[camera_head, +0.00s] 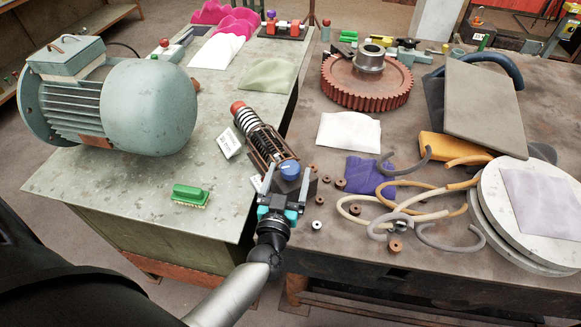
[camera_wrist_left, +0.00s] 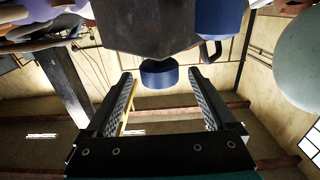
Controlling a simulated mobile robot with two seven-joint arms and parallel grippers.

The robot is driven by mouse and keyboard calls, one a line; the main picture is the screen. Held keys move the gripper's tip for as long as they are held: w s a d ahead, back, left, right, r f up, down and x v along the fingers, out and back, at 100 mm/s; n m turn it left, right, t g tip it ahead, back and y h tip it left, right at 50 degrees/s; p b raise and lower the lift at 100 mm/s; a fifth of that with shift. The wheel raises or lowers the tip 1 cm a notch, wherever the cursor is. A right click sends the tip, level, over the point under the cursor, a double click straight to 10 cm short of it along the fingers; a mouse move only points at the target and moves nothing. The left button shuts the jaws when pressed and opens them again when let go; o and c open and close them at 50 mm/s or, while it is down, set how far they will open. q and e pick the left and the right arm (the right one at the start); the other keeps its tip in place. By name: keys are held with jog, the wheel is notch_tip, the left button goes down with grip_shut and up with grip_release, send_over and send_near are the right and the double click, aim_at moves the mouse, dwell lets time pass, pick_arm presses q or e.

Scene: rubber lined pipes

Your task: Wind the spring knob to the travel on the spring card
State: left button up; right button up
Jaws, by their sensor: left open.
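The blue spring knob (camera_head: 290,169) sits at the near end of a spring unit, whose dark coil (camera_head: 250,124) leads up-left to a red end. My left gripper (camera_head: 286,181) is open at the knob, one finger on each side in the head view. In the left wrist view the knob (camera_wrist_left: 160,73) shows between the fingertips (camera_wrist_left: 158,80), below a dark block (camera_wrist_left: 145,25), with gaps on both sides. A white card (camera_head: 229,143) stands left of the coil, probably the spring card; its writing is too small to read. My right gripper is not in view.
A grey-green motor (camera_head: 150,105) and a green brush (camera_head: 190,195) are on the left bench. Small brown bushings (camera_head: 340,184), looped hoses (camera_head: 430,208) and a purple cloth (camera_head: 370,177) lie to the right. A red gear (camera_head: 367,85) lies farther back.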

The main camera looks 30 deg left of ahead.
pick_arm(q)
jog(key=shift+x, duration=1.25)
jog(key=c, duration=1.4)
